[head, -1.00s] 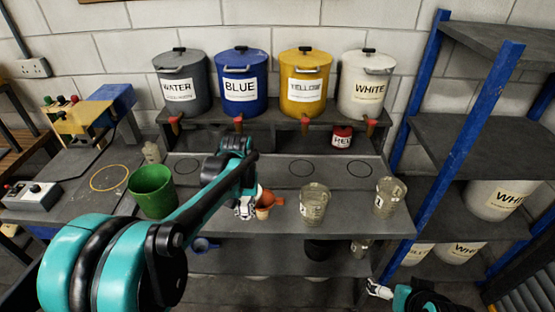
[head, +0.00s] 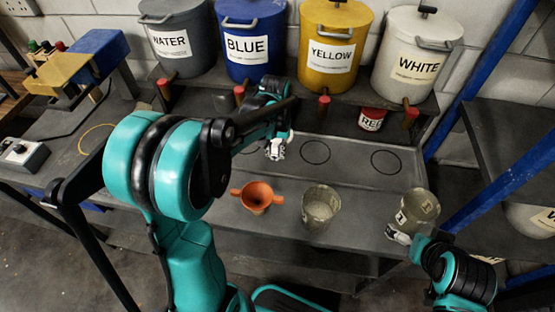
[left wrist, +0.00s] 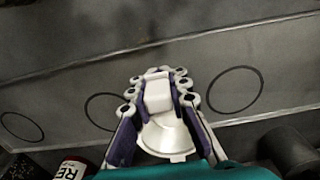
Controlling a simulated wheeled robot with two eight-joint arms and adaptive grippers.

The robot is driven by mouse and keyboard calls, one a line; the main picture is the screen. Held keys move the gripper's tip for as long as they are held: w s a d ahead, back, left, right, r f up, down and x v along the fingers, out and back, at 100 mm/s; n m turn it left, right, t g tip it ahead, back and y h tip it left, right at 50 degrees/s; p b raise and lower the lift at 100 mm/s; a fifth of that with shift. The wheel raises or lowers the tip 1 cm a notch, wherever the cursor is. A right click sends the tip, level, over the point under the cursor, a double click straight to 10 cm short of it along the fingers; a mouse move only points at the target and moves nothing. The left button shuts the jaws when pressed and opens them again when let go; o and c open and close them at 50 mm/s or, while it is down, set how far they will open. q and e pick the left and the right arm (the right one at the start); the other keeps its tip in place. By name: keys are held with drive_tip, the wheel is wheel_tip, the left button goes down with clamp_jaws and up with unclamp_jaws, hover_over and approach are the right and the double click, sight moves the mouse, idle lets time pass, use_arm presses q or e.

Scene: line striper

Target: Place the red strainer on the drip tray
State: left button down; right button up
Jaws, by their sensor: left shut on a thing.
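The red strainer (head: 257,197), an orange-red cup with side handles, stands upright on the front part of the bench. The drip tray (head: 350,170) is the dark strip with ring marks behind it. My left gripper (head: 277,149) is over the tray between two rings, behind the strainer and apart from it. In the left wrist view the left gripper (left wrist: 157,88) is closed around a pale thing (left wrist: 168,135) with a flared lower part; I cannot tell what it is. My right gripper (head: 398,236) is at the bench's front right, close to a clear cup; its fingers are unclear.
One clear cup (head: 320,207) stands right of the strainer, another (head: 417,210) near the right end. A RED can (head: 372,119) sits behind the tray. Yellow (head: 333,45) and white (head: 412,55) tanks with taps stand above. Blue shelf posts (head: 495,70) rise at right.

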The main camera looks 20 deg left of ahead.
sight(276, 169)
use_arm(q)
drive_tip(key=shift+w+f, duration=0.1)
drive_tip(key=shift+f, duration=0.8)
drive_tip(key=shift+f+b, duration=0.7)
drive_tip(key=shift+f, duration=0.9)
drive_tip(key=shift+f, duration=0.1)
drive_tip(key=c, duration=1.4)
unclamp_jaws()
drive_tip(key=shift+c, duration=0.2)
